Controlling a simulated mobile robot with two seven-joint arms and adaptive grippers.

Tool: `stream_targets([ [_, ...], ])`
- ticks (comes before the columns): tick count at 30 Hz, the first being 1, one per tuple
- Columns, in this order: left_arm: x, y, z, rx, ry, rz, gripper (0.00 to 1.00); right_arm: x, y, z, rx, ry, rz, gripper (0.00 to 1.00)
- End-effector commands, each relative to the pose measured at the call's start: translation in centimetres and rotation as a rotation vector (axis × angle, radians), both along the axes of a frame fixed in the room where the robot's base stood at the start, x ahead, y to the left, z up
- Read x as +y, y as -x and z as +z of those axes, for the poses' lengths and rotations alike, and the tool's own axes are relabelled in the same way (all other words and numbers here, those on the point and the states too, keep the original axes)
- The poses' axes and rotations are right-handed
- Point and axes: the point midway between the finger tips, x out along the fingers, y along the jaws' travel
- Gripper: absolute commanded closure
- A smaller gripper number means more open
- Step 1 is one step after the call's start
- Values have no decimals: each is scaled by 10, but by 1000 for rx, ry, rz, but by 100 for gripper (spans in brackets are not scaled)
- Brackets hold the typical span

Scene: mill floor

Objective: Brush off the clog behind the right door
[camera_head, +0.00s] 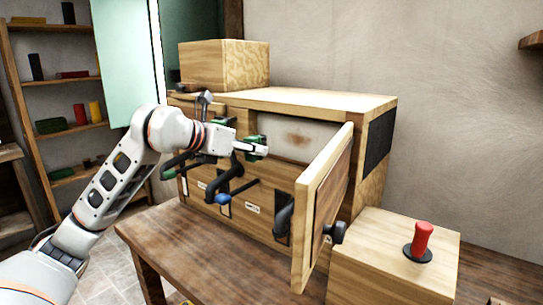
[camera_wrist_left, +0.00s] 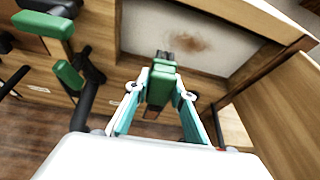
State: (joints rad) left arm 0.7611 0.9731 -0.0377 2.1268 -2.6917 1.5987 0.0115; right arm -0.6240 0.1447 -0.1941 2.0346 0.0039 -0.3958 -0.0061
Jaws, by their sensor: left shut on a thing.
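My left gripper (camera_head: 250,148) is shut on a green brush (camera_wrist_left: 160,85), which points away from the wrist with its dark tip towards the cabinet. The right door (camera_head: 322,215) of the wooden cabinet (camera_head: 240,215) stands open, swung out towards the viewer, with a dark knob on it. Behind it is a pale panel with a brown smudge, the clog (camera_head: 298,138). The clog also shows in the left wrist view (camera_wrist_left: 190,43), beyond the brush tip. The brush appears apart from the clog. My right gripper is not in view.
Dark curved pipes (camera_head: 230,180) and a blue-ended lever (camera_head: 222,199) stick out of the cabinet front. A wooden box with a red handle (camera_head: 422,238) stands at the right. Another box (camera_head: 225,63) sits on top. Shelves (camera_head: 60,85) stand at the left. The table front (camera_head: 195,250) is clear.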

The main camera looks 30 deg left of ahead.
Motion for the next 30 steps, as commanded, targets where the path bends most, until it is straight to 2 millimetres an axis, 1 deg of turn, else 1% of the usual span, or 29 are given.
stream_targets([
  [1, 5, 0, -1, -6, -1, 15, 94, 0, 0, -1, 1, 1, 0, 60],
  [3, 9, 0, -1, -12, 1, 28, 94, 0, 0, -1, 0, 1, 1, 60],
  [8, 12, -5, 2, -19, 4, 37, 94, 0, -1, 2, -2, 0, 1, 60],
  [15, 9, -27, 3, -19, 4, 35, 94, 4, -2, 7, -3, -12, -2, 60],
  [21, 8, -46, 1, -17, 5, 35, 94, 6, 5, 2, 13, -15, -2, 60],
  [25, 7, -54, 1, -17, 4, 35, 94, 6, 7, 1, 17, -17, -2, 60],
  [30, 6, -59, 0, -16, 2, 34, 94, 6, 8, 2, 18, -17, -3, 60],
])
